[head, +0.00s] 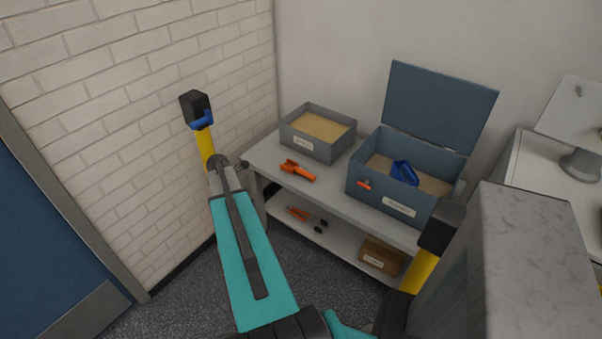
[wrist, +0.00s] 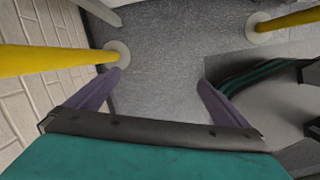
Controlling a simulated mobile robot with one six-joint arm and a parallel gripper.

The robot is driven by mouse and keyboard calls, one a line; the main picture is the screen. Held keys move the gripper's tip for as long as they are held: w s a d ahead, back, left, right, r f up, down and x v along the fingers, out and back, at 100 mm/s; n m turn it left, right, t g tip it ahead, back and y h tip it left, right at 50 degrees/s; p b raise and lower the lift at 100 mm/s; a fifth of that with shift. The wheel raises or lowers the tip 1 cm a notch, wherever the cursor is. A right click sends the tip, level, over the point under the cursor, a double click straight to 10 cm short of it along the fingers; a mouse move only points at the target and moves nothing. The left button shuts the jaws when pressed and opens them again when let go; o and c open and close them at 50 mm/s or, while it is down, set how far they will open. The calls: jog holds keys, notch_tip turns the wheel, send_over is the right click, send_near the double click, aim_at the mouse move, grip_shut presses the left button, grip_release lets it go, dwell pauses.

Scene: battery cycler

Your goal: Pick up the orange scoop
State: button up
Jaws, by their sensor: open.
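The orange scoop (head: 298,170) lies on the top of the grey shelf unit (head: 330,193) in the head view, in front of a grey box of sand-coloured material. Nothing covers it. My gripper (wrist: 160,79) shows in the wrist view with its two purple fingers spread apart and nothing between them. Grey floor shows beyond the fingers. In the head view my teal arm reaches up to the left of the shelf unit, apart from the scoop. The scoop is not in the wrist view.
A grey box (head: 337,150) stands behind the scoop. An open-lidded blue bin (head: 370,192) holding a blue scoop (head: 404,173) stands right of it. Yellow posts (head: 206,143) with black tops flank the shelf. Orange-handled tools (head: 299,214) and a brown box (head: 381,257) sit below.

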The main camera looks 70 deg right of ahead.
jog(key=s+d+r+n, duration=0.1)
jog(key=s+d+r, duration=0.3)
jog(key=d, duration=0.3)
jog(key=s+d+r+n+h, duration=0.1)
jog(key=s+d+r, duration=0.4)
jog(key=d, duration=0.2)
jog(key=s+d+r+n+h+b, duration=0.1)
jog(key=s+d+r, duration=0.3)
jog(key=d, duration=0.4)
jog(key=shift+s+r+n, duration=0.15)
jog(key=shift+s+n, duration=0.2)
jog(key=shift+n, duration=0.05)
jog(key=shift+d, duration=0.1)
jog(key=p, duration=0.1)
send_over(304, 173)
jog(key=a, duration=0.2)
jog(key=shift+w+f, duration=0.25)
jog(key=shift+f, duration=1.75)
jog(key=shift+w+f, duration=0.2)
jog(key=shift+f, duration=1.8)
jog(key=shift+f, duration=0.1)
jog(key=shift+s+d+f+p, duration=0.15)
jog(key=shift+d+f+p, duration=0.2)
jog(key=shift+f+p, duration=0.2)
jog(key=shift+p+x, duration=0.55)
jog(key=shift+x, duration=1.3)
jog(key=shift+s+r, duration=0.1)
jog(key=shift+s, duration=0.05)
